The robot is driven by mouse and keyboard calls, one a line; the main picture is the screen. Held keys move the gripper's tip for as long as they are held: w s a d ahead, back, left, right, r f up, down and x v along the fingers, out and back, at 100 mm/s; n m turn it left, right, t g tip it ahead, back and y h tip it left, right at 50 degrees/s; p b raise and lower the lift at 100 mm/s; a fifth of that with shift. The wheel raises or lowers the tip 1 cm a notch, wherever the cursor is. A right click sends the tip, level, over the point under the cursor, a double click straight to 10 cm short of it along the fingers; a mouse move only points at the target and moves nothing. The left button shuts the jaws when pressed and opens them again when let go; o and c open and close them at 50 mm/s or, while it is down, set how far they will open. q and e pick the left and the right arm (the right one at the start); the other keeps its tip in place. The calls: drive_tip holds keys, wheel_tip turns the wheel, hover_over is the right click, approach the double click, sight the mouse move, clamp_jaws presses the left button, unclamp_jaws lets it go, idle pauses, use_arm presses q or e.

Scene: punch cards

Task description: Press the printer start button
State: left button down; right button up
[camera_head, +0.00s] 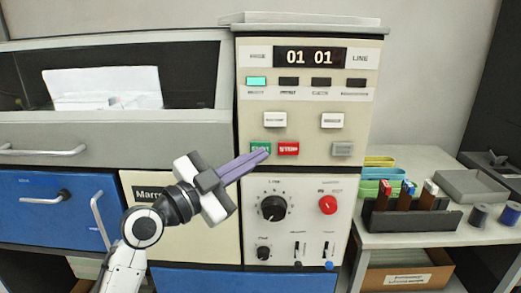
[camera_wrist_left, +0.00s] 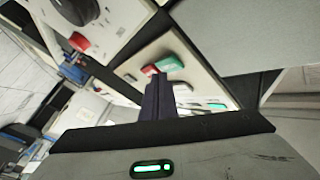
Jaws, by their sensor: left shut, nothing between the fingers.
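The printer's upright control panel (camera_head: 309,120) is in the middle of the head view. The green start button (camera_head: 260,146) sits on its left side, just left of the red stop button (camera_head: 288,149). My left gripper (camera_head: 266,153) is shut and empty, with its purple fingers pointing at the lower edge of the green button and partly covering it. In the left wrist view, the fingertips (camera_wrist_left: 156,78) are close to the green button (camera_wrist_left: 171,64) and the red button (camera_wrist_left: 150,70). I cannot tell whether they touch. My right gripper is in neither view.
A display (camera_head: 310,56) reads "01 01", with one lit green lamp (camera_head: 256,81) below it. White buttons (camera_head: 275,119) sit above the start button. Below are a black knob (camera_head: 274,208) and a red knob (camera_head: 328,205). A side table at right holds trays (camera_head: 470,185) and spools.

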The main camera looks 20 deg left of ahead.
use_arm(q)
drive_tip(key=shift+w, duration=0.25)
drive_tip(key=shift+w+a+b, duration=0.15)
drive_tip(key=shift+w+b, duration=0.2)
drive_tip(key=shift+w, duration=0.05)
idle(0.6)
drive_tip(key=shift+s, duration=0.15)
drive_tip(key=shift+s+d, duration=0.2)
drive_tip(key=shift+s, duration=0.45)
drive_tip(key=s, duration=0.2)
drive_tip(key=s+d+p, duration=0.1)
drive_tip(key=s, duration=0.2)
drive_tip(key=shift+d, duration=0.2)
drive_tip(key=shift+w, duration=0.1)
idle(0.7)
